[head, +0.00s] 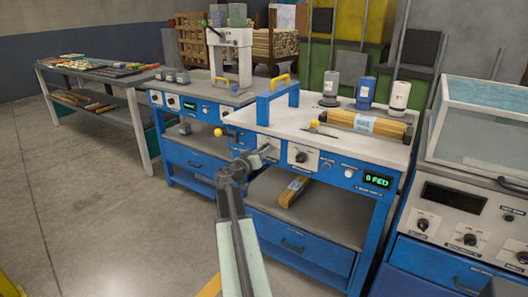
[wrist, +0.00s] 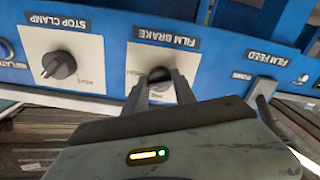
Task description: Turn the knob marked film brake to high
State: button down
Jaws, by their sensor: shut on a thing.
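The film brake knob (wrist: 160,77) is a dark round knob on a white plate under the label FILM BRAKE, upside down in the wrist view. My gripper (wrist: 160,84) has one finger on each side of this knob and is shut on it. The knob's pointer is hidden between the fingers, so its setting cannot be read. In the head view my gripper (head: 264,153) reaches the blue front panel of the bench and covers most of that knob.
The stop clamp knob (wrist: 60,65) sits close beside it on its own white plate; it also shows in the head view (head: 301,157). The FILM FEED label (wrist: 277,60) is on the other side. A wrapped wood bundle (head: 365,123) lies on the bench top (head: 310,120).

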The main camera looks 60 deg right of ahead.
jog(key=shift+s+m, duration=0.1)
jog(key=shift+m, duration=2.1)
jog(key=c, duration=1)
grip_release()
jog(key=a, duration=0.7)
jog(key=shift+a, duration=0.4)
